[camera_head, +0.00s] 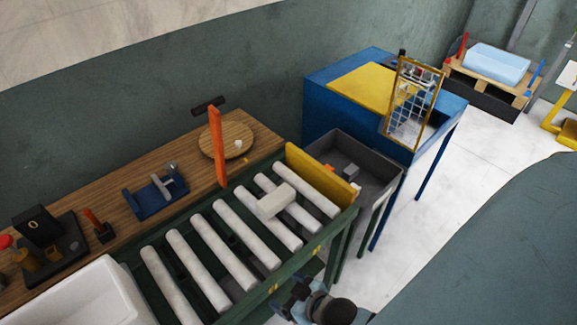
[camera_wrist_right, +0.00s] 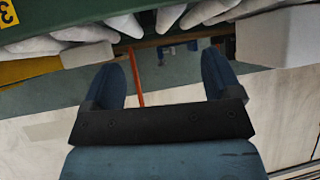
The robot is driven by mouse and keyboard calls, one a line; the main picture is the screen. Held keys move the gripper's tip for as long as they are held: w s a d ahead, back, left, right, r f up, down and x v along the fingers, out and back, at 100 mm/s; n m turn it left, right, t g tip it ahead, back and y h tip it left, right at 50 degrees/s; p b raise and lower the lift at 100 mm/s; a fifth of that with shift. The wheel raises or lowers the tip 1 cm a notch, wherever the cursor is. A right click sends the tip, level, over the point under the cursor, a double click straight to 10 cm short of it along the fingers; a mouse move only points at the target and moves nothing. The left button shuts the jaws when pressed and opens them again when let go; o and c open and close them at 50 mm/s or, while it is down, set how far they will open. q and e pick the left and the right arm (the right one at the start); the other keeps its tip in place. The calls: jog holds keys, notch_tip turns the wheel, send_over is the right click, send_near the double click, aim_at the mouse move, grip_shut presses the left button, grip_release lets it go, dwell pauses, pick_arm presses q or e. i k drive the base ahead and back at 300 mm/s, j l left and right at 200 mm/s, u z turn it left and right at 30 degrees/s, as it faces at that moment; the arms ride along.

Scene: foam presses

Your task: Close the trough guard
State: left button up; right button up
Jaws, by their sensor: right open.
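The trough guard appears to be the yellow-framed mesh panel (camera_head: 413,105) on the blue machine (camera_head: 345,125) at the back. It stands raised and tilted at the machine's right end, beside a flat yellow plate (camera_head: 367,87). My right gripper (camera_head: 287,293) is at the bottom of the head view, in front of the roller conveyor and well apart from the guard. In the right wrist view its two blue fingers (camera_wrist_right: 162,78) are spread with nothing between them. The guard cannot be made out in the wrist view. My left gripper is not in view.
The roller conveyor (camera_head: 237,243) carries a pale block (camera_head: 276,201) and has a yellow end plate (camera_head: 320,178). A grey bin (camera_head: 336,147) stands between conveyor and machine. A wooden bench (camera_head: 115,207) runs along the wall. Open floor (camera_head: 470,160) lies right of the machine.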

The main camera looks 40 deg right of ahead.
aim_at(415, 63)
jog(key=l+z, duration=0.1)
jog(key=z, duration=1.95)
